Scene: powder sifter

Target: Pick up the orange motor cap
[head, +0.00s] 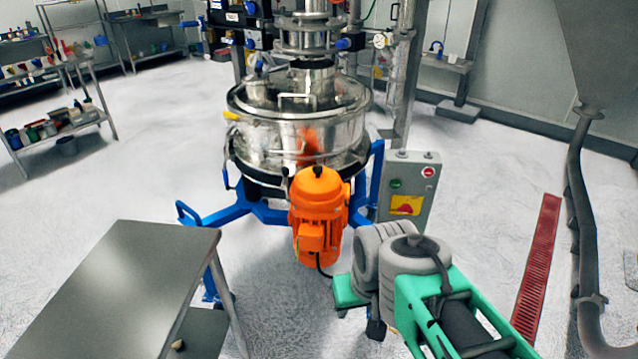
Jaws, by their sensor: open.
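The orange motor (318,230) is fixed upright at the front of the steel sifter, and its rounded orange cap (317,186) sits on top with a small dark knob. The cap's upper side is in clear view and nothing holds it. My arm, grey and green, reaches in from the lower right, with its grey joint to the right of and below the motor. My gripper's fingers cannot be made out; a small dark part shows below the grey joint, but I cannot tell what it is.
The steel sifter (296,130) stands on a blue frame (240,208). A grey control box (409,188) is right of the motor. A steel table (120,290) is at the lower left. A red floor grating (538,265) and a grey pipe (580,210) are at the right.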

